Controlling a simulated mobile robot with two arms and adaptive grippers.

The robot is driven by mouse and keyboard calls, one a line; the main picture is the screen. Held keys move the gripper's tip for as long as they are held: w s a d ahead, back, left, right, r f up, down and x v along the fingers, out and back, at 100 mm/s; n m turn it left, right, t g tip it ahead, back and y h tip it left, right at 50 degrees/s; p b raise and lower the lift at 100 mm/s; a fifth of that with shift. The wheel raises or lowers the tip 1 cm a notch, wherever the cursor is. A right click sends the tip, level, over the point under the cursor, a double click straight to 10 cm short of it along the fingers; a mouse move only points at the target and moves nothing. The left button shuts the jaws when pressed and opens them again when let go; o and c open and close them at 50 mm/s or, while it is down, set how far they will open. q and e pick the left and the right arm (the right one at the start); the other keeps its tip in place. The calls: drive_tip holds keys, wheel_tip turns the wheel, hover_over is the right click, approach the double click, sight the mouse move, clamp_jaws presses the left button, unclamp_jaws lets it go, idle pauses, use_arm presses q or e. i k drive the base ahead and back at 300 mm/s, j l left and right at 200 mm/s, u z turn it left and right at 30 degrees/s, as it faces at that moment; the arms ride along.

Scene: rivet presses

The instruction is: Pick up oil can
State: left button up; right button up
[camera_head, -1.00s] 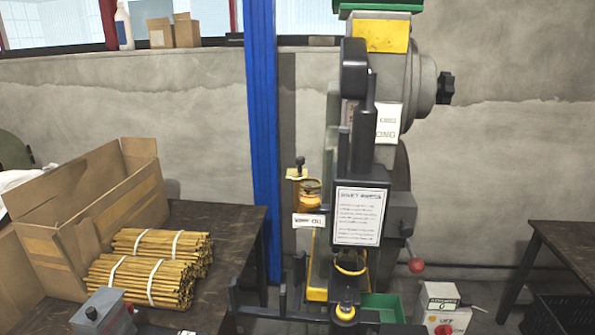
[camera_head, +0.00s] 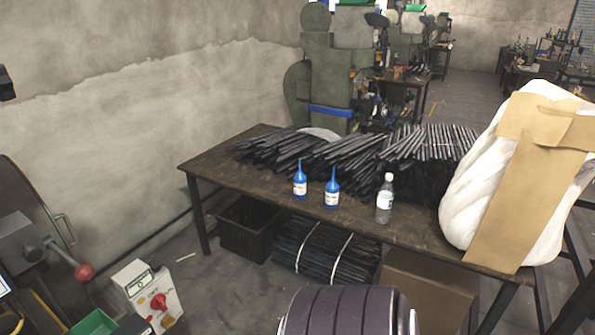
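Two small blue bottles with pointed spouts and white labels stand upright on the dark table, near its front edge. They look like oil cans. The left blue oil can (camera_head: 300,181) stands slightly farther back than the right blue oil can (camera_head: 332,189), with a small gap between them. Nothing is touching either one. Neither of my grippers is in view.
A clear water bottle (camera_head: 385,199) stands right of the cans. Piles of dark rods (camera_head: 345,150) lie behind them on the table (camera_head: 215,168). A white sack (camera_head: 480,200) with cardboard sits at right. A black crate (camera_head: 243,232) and a control box (camera_head: 146,292) are lower left.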

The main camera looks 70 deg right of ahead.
sight(299, 180)
drive_tip(key=z, duration=2.4)
drive_tip(key=u, duration=2.15)
drive_tip(key=z, duration=2.15)
drive_tip(key=i+z, duration=0.15)
drive_tip(key=i, duration=0.5)
drive_tip(key=i+j+z, duration=0.2)
drive_tip(key=i, duration=0.45)
drive_tip(key=l, duration=0.1)
